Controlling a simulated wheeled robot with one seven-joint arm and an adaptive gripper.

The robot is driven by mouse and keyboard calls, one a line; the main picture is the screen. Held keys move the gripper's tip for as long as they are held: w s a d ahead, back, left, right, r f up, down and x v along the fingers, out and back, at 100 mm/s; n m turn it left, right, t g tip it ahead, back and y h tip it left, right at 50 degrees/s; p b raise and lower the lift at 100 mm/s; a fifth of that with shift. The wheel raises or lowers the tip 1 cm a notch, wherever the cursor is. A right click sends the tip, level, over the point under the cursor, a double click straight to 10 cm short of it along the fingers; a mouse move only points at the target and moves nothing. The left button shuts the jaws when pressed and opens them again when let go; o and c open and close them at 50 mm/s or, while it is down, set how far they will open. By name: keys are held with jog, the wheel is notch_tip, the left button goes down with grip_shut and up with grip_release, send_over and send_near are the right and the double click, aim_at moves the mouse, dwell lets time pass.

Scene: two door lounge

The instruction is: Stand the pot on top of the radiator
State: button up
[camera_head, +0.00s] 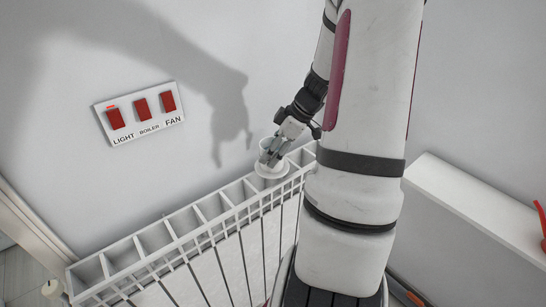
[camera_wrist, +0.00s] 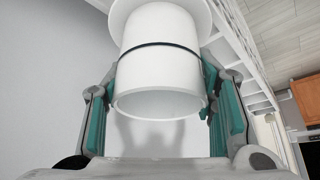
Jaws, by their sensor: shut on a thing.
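The white pot (camera_wrist: 160,65) fills the upper middle of the wrist view, its open rim toward the camera and a wider round base at its far end. A thin dark line runs around it. My gripper (camera_head: 270,157) is shut on the pot, with a teal finger pad on each side. In the head view the pot (camera_head: 273,171) is over the slatted top of the white radiator (camera_head: 155,238), near its far right end. I cannot tell whether its base touches the top. The radiator (camera_wrist: 237,42) also shows in the wrist view.
A switch panel (camera_head: 141,113) with red light, boiler and fan switches is on the wall at left. A white ledge (camera_head: 475,208) stands at right, with a red object (camera_head: 541,222) at its edge. The radiator top left of the pot is clear, with open gaps.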

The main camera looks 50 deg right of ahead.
jog(key=shift+f, duration=1.3)
jog(key=o, duration=1.4)
jog(key=shift+f, duration=0.15)
